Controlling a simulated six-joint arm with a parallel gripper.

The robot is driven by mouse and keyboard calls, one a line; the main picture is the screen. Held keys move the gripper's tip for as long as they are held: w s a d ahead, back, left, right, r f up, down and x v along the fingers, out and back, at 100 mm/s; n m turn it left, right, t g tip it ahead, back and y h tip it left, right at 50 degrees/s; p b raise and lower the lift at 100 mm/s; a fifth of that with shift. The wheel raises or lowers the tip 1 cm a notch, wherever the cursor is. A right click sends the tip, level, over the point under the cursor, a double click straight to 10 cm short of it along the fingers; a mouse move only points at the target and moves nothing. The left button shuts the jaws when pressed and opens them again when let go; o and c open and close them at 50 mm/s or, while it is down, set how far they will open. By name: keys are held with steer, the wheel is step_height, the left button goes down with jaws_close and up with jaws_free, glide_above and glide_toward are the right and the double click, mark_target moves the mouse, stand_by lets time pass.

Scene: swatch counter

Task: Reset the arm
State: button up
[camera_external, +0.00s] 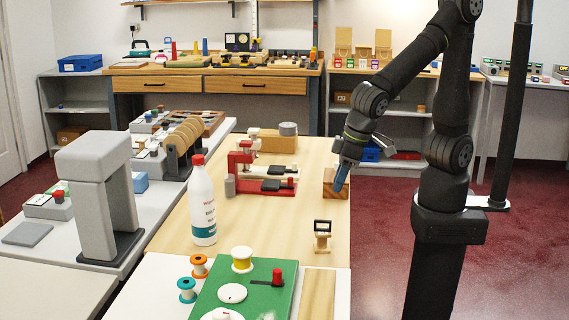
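My gripper (341,180) is at the end of my black arm on the right side of the wooden counter (275,217). It points down with blue fingers next to a brown wooden block (329,183). The fingers overlap the block's right side in this view, and I cannot tell whether they touch it. The fingers look close together, but their gap is too small to make out.
A white bottle with a red cap (202,205) stands at the counter's left. A red device (265,172) sits left of the block. A small stand (322,236) is nearer the front. A green board (245,295) and spools (187,290) lie at the front.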

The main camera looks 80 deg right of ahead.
steer(key=shift+s+r, duration=0.15)
steer(key=shift+r, duration=0.3)
steer(key=x, duration=1.2)
steer(key=shift+f, duration=0.15)
